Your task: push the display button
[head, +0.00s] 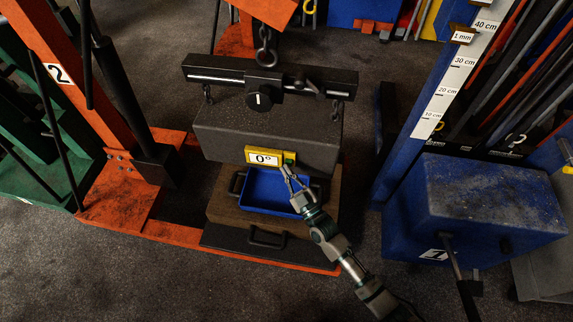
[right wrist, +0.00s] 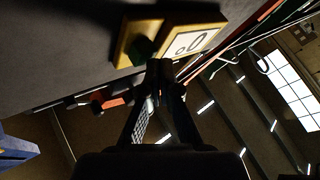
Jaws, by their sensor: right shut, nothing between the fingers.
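The yellow display (head: 262,157) reads 0° and is fixed to the front of a dark grey hanging block (head: 225,140). Its green button (head: 289,158) is at the display's right end. The right wrist view shows the display (right wrist: 196,42) close up and tilted, with the green button (right wrist: 143,48) at its near end. My right gripper (head: 286,172) is shut and empty, just below the button. In the right wrist view its fingertips (right wrist: 160,68) are beside the button; I cannot tell whether they touch it. My left gripper is not in view.
The block hangs by chains from a dark beam (head: 225,76) with a black knob. Below are a blue tray (head: 265,190) and an orange jack frame (head: 110,200). A blue box stand (head: 480,205) with a scale post is on the right. The floor at the front is clear.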

